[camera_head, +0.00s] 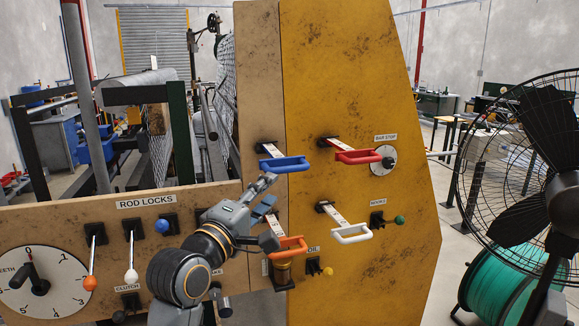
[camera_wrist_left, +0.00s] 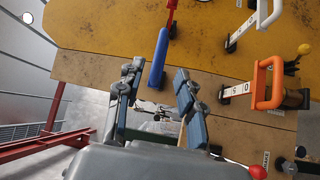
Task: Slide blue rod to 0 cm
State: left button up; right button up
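The blue rod's handle (camera_head: 285,163) is a blue bar on a white scale strip that sticks out from the yellow-brown panel (camera_head: 350,90). The strip's marks are too small to read. In the left wrist view the blue handle (camera_wrist_left: 158,58) lies ahead, in line with the gap between the fingers. My left gripper (camera_head: 266,194) is just below and left of the handle in the head view. Its fingers (camera_wrist_left: 157,82) are apart, with nothing clearly held. I cannot tell whether they touch the handle. My right gripper is in neither view.
A red handle (camera_head: 358,156), a white handle (camera_head: 351,234) and an orange handle (camera_head: 288,249) stick out nearby. Below left are levers under the ROD LOCKS label (camera_head: 146,202) and a dial (camera_head: 42,284). A large black fan (camera_head: 530,165) stands at right.

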aim_at(289, 171)
pick_arm(q)
jog(key=p+x, duration=0.2)
jog(key=x, duration=0.8)
jog(key=shift+w+p, duration=0.4)
jog(key=shift+w, duration=0.1)
jog(key=shift+c, duration=0.4)
grip_shut()
